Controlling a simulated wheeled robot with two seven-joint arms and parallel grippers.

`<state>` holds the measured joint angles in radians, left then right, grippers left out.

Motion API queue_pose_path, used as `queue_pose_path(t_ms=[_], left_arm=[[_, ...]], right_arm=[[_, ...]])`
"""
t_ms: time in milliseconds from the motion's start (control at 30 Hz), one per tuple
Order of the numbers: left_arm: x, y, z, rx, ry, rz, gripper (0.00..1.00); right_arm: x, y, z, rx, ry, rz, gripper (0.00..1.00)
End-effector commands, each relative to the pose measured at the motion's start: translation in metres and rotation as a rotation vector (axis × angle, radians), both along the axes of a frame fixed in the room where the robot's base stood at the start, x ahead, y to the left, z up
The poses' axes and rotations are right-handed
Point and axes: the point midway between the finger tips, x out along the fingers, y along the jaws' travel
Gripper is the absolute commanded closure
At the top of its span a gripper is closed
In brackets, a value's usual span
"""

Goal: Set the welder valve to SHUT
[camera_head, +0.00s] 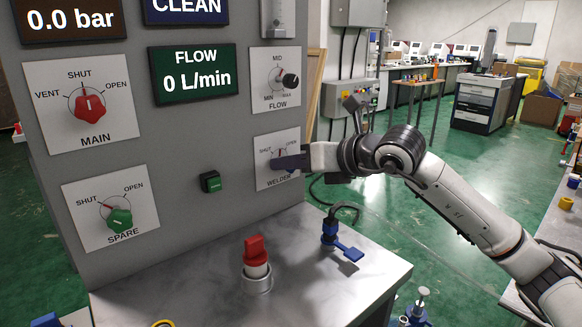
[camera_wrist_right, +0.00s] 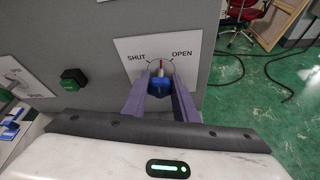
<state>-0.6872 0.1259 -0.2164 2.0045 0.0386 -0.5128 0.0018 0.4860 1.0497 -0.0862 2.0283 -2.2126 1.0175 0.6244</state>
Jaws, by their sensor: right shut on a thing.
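The welder valve is a blue knob (camera_wrist_right: 159,87) on a white plate (camera_wrist_right: 190,46) marked SHUT at left and OPEN at right. Its pointer line points nearly straight up, between the two marks. My right gripper (camera_wrist_right: 160,95) has its two fingers closed on either side of the blue knob. In the head view the right gripper (camera_head: 285,162) reaches the WELDER plate (camera_head: 263,179) from the right and hides the knob. My left gripper is not in view.
The panel also carries a red MAIN knob (camera_head: 89,106), a green SPARE knob (camera_head: 120,220), a black FLOW knob (camera_head: 290,80) and a green button (camera_head: 210,181). On the bench below stand a red-handled fitting (camera_head: 256,258) and a blue-handled valve (camera_head: 340,243).

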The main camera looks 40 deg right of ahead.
Motion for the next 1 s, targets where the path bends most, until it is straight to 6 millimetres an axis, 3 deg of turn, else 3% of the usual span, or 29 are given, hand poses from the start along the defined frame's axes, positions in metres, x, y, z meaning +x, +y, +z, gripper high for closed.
queue_pose_path(t_ms=[600, 1000], left_arm=[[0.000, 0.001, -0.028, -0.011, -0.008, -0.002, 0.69], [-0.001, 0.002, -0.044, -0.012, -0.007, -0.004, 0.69]], right_arm=[[0.000, 0.002, -0.002, -0.576, -0.048, 0.000, 0.96], [0.000, 0.002, -0.003, -0.831, -0.065, 0.001, 0.96]])
